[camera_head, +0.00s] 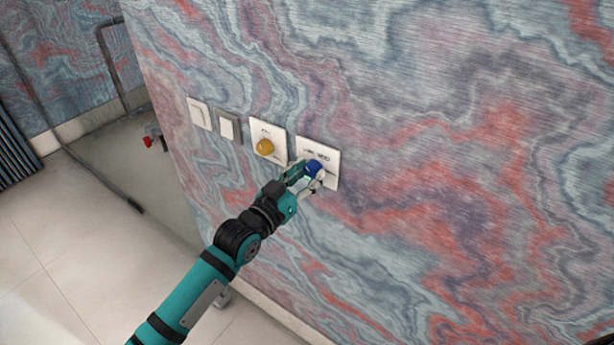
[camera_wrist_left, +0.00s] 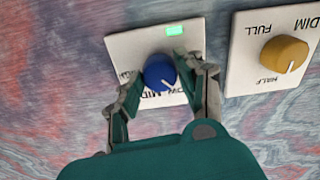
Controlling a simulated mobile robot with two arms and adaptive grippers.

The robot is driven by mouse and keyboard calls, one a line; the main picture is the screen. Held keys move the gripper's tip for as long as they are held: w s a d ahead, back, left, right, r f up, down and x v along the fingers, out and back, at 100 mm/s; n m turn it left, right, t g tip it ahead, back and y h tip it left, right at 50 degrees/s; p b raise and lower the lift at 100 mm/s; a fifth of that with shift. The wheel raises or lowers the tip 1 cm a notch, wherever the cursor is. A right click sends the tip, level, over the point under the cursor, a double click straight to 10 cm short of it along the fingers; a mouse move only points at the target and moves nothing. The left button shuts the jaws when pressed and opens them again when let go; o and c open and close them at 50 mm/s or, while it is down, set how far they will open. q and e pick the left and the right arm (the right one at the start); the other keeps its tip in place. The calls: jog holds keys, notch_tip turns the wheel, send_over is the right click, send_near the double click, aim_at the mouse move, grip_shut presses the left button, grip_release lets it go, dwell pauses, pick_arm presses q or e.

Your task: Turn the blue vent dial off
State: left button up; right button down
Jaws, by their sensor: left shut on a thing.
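The blue vent dial (camera_head: 313,168) sits on a white plate (camera_head: 332,158) on the patterned wall. In the left wrist view the blue dial (camera_wrist_left: 159,72) has a white pointer mark on its lower right side, near printed lettering that seems to read "MID". A green light (camera_wrist_left: 174,30) is lit on its plate. My left gripper (camera_head: 308,176) is at the dial, with one finger on each side, and is shut on it. The fingers (camera_wrist_left: 155,85) hide part of the plate lettering.
A yellow dial (camera_head: 265,147) on a white plate is close to the left of the blue one, with a switch (camera_head: 229,128) and another plate (camera_head: 199,113) further left. A red valve handle (camera_head: 149,142) is at the far left. The wall to the right is bare.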

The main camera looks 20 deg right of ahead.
pick_arm(q)
jog(key=n, duration=0.4)
jog(key=shift+f+n, duration=0.15)
jog(key=shift+n, duration=2.75)
jog(key=o, duration=1.2)
jog(key=shift+c, duration=0.2)
jog(key=shift+a, duration=0.1)
jog(key=v, duration=1.2)
